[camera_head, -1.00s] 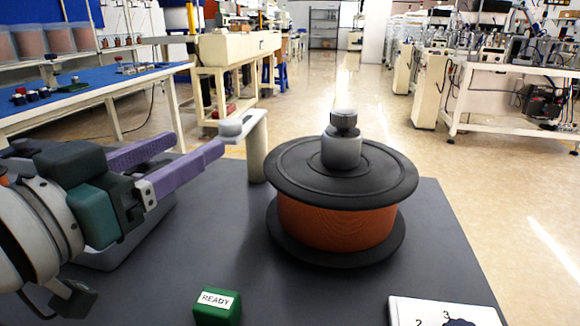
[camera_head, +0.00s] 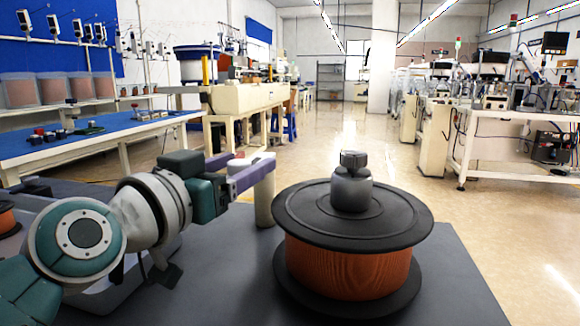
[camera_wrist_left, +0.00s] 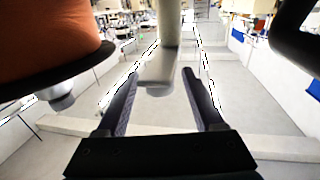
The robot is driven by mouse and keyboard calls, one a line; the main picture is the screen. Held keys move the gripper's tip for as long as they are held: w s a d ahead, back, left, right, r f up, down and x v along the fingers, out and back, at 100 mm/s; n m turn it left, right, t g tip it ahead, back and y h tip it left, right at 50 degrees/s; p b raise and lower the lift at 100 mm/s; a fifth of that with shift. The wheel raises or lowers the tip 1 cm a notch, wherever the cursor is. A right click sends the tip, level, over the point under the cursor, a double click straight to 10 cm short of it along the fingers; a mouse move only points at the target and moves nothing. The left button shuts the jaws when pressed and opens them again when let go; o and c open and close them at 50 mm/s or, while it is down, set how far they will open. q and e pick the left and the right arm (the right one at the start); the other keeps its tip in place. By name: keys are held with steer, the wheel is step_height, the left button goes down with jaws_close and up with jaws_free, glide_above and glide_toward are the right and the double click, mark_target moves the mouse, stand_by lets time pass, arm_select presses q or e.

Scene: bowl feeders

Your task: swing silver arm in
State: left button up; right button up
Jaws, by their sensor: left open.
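The silver arm (camera_head: 243,161) is a short pale bar on an upright post (camera_head: 264,196), left of the spool. My left gripper (camera_head: 254,168) is open, its purple fingers at the arm. In the left wrist view the arm (camera_wrist_left: 159,68) reaches between the two open fingers (camera_wrist_left: 159,74), with a visible gap on each side. The fingers partly hide the arm in the head view. The orange spool (camera_head: 346,265) stands upright with a black top flange and a grey knob (camera_head: 351,185). My right gripper is not in view.
The dark tabletop (camera_head: 450,285) is clear to the right of the spool. Another orange spool (camera_head: 6,218) shows partly at the left edge. A blue-topped bench (camera_head: 100,138) stands behind on the left. In the left wrist view the spool (camera_wrist_left: 45,38) is close on the upper left.

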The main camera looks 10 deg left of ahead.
arm_select(q)
jaws_close()
stand_by(0.5)
stand_by(0.8)
